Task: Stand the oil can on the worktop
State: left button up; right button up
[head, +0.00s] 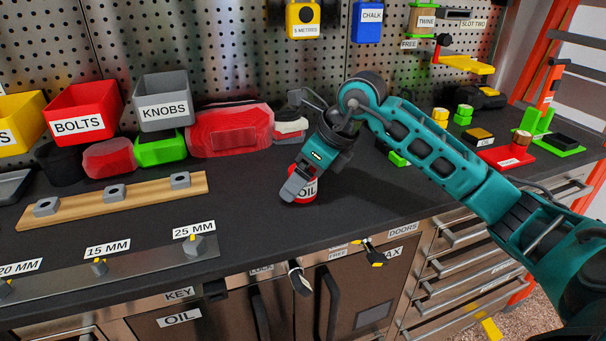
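The oil can (311,188) is red with a white band reading OIL. It appears upright on the dark worktop (345,215), near the front edge. My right gripper (296,188) comes down over it from above, with a grey finger across its left front side. The gripper hides the can's top and much of its left side. The other finger is hidden, so I cannot tell whether the gripper grips the can. My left gripper is not in view.
A BOLTS bin (84,108), a KNOBS bin (165,101) and a red pack (229,130) stand behind on the left. A wooden strip (120,199) lies at left. The worktop around the can is clear.

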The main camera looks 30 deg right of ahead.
jog(key=shift+r, duration=0.25)
pick_arm(q)
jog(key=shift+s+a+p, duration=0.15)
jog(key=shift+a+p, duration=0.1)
jog(key=shift+p, duration=0.15)
pick_arm(e)
jog(key=v, duration=1.1)
jog(key=shift+s+r, duration=0.25)
jog(key=shift+r, duration=0.05)
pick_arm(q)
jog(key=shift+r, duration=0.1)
pick_arm(e)
jog(key=shift+d, duration=0.15)
